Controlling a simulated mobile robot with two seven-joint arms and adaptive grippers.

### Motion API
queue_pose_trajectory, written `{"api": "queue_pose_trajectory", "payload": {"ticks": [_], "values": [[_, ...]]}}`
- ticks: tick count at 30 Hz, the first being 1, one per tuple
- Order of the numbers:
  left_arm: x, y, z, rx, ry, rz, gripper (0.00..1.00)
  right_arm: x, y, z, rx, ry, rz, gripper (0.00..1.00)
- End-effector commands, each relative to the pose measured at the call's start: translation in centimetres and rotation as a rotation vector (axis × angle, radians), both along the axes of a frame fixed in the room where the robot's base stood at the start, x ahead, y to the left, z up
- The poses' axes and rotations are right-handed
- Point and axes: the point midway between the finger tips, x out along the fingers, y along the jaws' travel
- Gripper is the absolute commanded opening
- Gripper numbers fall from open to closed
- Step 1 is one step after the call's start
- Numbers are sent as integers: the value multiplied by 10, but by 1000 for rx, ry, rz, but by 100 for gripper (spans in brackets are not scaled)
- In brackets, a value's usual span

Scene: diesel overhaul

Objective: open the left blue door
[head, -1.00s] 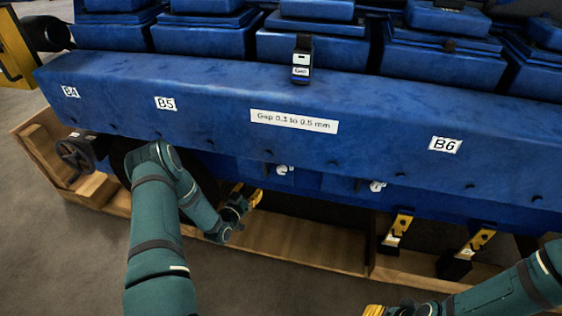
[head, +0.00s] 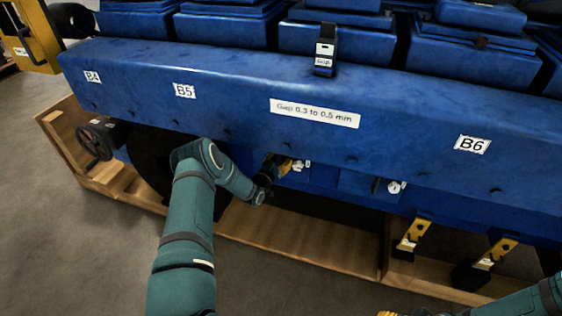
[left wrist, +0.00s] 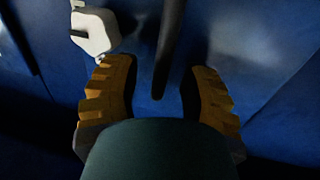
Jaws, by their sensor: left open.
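The left blue door (head: 320,179) is a low panel under the blue engine's overhanging ledge, partly hidden by my left gripper (head: 287,165). In the left wrist view the gripper (left wrist: 162,68) is open. Its two yellow ridged fingers stand on either side of a dark upright handle bar (left wrist: 168,45), in front of the blue door face (left wrist: 235,45). I cannot tell whether they touch the bar. My right gripper (head: 388,313) shows only a yellow bit at the bottom edge.
The ledge (head: 230,105) overhangs both. A wooden crate base (head: 300,240) runs below. Yellow-and-black brackets (head: 412,235) stand at right, and a handwheel (head: 95,142) at left.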

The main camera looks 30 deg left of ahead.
Motion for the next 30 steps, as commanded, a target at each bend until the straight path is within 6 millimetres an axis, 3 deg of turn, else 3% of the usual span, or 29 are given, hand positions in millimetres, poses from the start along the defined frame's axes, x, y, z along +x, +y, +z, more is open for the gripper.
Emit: {"api": "queue_pose_trajectory", "payload": {"ticks": [12, 15, 16, 30], "values": [[7, 0, 1, 0, -1, 0, 43, 0, 0, -1, 0, -1, 0, 47], [7, 0, 1, 0, -1, 0, 8, 0, 0, -1, 0, -1, 0, 47], [6, 0, 1, 0, -1, 0, 0, 0, 0, -1, 0, -1, 0, 47], [-2, 5, 0, -1, 2, 16, 0, 0, 0, 1, 0, 0, 0, 47]]}}
